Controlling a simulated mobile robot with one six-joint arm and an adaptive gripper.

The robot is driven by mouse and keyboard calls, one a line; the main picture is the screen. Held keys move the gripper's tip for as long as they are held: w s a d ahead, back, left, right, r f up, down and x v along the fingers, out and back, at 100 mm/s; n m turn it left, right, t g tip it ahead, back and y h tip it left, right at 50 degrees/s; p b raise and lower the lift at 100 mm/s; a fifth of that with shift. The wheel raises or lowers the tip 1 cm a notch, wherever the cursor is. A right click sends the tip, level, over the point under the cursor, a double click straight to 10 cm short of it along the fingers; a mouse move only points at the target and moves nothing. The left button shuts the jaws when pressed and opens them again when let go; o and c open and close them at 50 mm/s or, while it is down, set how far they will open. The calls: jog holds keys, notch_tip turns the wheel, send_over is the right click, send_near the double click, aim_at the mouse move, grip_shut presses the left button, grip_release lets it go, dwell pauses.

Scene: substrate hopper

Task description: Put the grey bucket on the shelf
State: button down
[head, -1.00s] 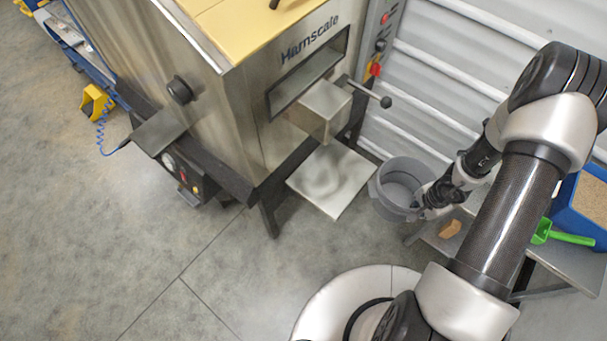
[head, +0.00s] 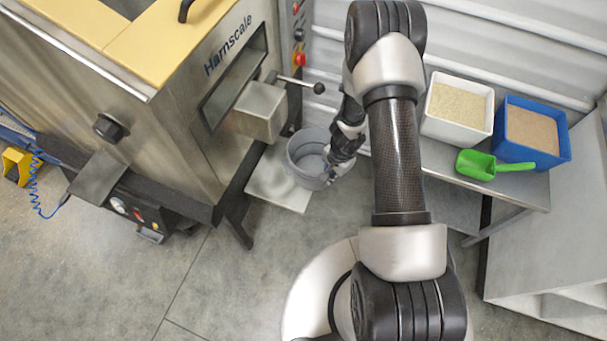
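The grey bucket (head: 304,172) is upright and looks empty inside. My gripper (head: 331,169) is at its right side and appears shut on its wall or rim; the fingertips are small and partly hidden. The shelf (head: 262,190) is a flat metal plate below the spout of the hopper. In the picture the bucket overlaps the right part of this shelf. I cannot tell whether the bucket touches it or hangs above it.
The steel hopper (head: 165,120) stands at left, its spout (head: 262,112) and a ball-ended lever (head: 318,88) close above the bucket. On a metal bench at right stand a white bin (head: 430,125), a blue bin (head: 515,155) and a green scoop (head: 476,165). Open floor lies in front.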

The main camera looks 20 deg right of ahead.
aim_at(315, 161)
jog(key=w+a+p, duration=0.1)
jog(key=a+p, duration=0.1)
jog(key=w+a+p, duration=0.2)
jog(key=p, duration=0.1)
jog(key=w+a+p, duration=0.2)
jog(key=a+p, duration=0.1)
jog(key=shift+a+r, duration=0.1)
jog(key=shift+r, duration=0.05)
jog(key=shift+w+a, duration=0.25)
jog(key=shift+a, duration=0.05)
notch_tip(315, 161, down, 4)
jog(key=shift+d+f+b, duration=0.15)
jog(key=shift+b, duration=0.7)
jog(key=shift+w+a+f+b, duration=0.15)
jog(key=shift+f+b, duration=0.5)
jog(key=shift+f, duration=0.85)
jog(key=shift+f, duration=0.15)
jog(key=c, duration=1.8)
grip_release()
